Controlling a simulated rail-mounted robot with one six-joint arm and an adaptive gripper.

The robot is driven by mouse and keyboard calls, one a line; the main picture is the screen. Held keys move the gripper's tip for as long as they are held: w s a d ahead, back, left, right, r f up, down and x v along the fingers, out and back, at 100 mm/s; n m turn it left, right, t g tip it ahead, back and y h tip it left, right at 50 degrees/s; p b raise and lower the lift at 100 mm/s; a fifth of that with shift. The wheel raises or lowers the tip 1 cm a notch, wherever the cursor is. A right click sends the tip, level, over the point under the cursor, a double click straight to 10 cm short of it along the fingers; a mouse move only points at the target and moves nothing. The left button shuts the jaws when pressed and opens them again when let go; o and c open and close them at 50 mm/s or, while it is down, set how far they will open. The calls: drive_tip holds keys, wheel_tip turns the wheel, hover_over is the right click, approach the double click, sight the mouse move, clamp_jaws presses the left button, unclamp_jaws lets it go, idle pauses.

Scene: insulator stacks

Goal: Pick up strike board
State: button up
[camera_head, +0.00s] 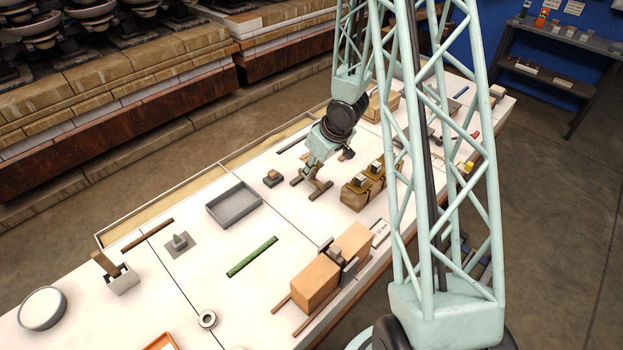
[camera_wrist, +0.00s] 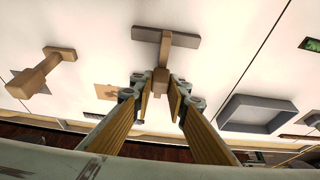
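A brown wooden T-shaped piece, which looks like the strike board (camera_wrist: 165,37), lies on the white table ahead of my gripper (camera_wrist: 160,88) in the wrist view. Its stem points toward me, and its block-like end sits between the two wood-faced fingers. The fingers are apart, with a narrow gap showing on each side of the stem. I cannot tell any contact. In the head view my gripper (camera_head: 308,178) is low over the table, and brown bars of the strike board (camera_head: 321,190) show beside it, partly hidden by the fingers.
A grey tray (camera_head: 233,205) and a small block (camera_head: 273,177) stand to the left. Brown boxes (camera_head: 362,189) stand close on the right. A green bar (camera_head: 252,256) lies nearer. In the wrist view another wooden piece (camera_wrist: 42,72) lies at the left.

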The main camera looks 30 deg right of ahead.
drive_tip(key=shift+c, duration=1.3)
drive_tip(key=shift+r, duration=0.2)
drive_tip(key=shift+r+p, duration=1.25)
drive_tip(key=shift+r, duration=0.45)
drive_tip(key=s+d+r+b, duration=0.1)
drive_tip(key=s+d, duration=0.1)
drive_tip(key=s, duration=1.3)
drive_tip(key=shift+s+d, duration=0.3)
drive_tip(key=shift+s, duration=0.1)
drive_tip(key=shift+r, duration=0.1)
drive_tip(key=shift+w, duration=0.1)
